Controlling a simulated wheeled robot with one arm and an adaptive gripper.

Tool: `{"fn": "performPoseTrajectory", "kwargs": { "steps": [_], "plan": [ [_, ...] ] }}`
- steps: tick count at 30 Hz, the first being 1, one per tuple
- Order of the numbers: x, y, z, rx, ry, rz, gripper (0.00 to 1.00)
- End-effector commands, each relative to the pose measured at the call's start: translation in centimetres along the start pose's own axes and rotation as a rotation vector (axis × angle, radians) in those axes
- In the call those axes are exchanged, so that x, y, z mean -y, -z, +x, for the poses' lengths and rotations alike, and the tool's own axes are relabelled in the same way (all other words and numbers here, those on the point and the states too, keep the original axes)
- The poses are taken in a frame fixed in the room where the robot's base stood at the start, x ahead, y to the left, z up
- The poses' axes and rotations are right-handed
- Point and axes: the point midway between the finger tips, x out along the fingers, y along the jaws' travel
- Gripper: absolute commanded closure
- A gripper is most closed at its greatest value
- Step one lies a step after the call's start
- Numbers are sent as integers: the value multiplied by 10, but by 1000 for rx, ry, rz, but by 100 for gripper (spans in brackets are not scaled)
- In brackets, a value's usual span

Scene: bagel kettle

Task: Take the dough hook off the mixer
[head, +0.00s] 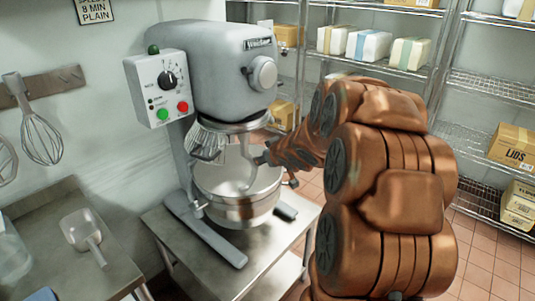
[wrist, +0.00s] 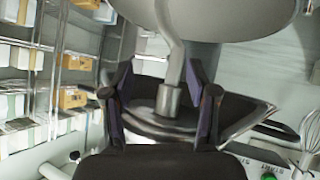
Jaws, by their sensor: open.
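The grey mixer (head: 225,75) stands on a steel table, its head above a metal bowl (head: 240,212). The dough hook (head: 246,152) hangs from the head down into the bowl. In the wrist view, which looks upside down, the hook (wrist: 171,40) is a bent grey rod with a thicker collar (wrist: 168,100) at the mixer head. My gripper (head: 264,157) reaches in from the right, just beside the hook. In the wrist view my gripper (wrist: 160,73) is open, its fingers on either side of the hook near the collar, with gaps visible. The hook's lower end is hidden in the bowl.
A wire guard (head: 207,142) sits at the left under the mixer head. A side table (head: 110,270) with a scoop (head: 84,232) is at left. Whisks (head: 42,138) hang on the wall. Wire shelves (head: 480,85) with boxes stand at right.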

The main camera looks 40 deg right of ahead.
Motion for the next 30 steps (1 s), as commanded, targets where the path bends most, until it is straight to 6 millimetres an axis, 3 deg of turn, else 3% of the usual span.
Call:
{"fn": "performPoseTrajectory", "kwargs": {
  "steps": [5,12,20,30],
  "plan": [
    [-15,6,23,-176,128,21,42],
    [-13,3,22,-343,302,58,42],
    [-8,0,20,-395,367,76,42],
    [1,12,44,-398,366,72,42]
  ]
}}
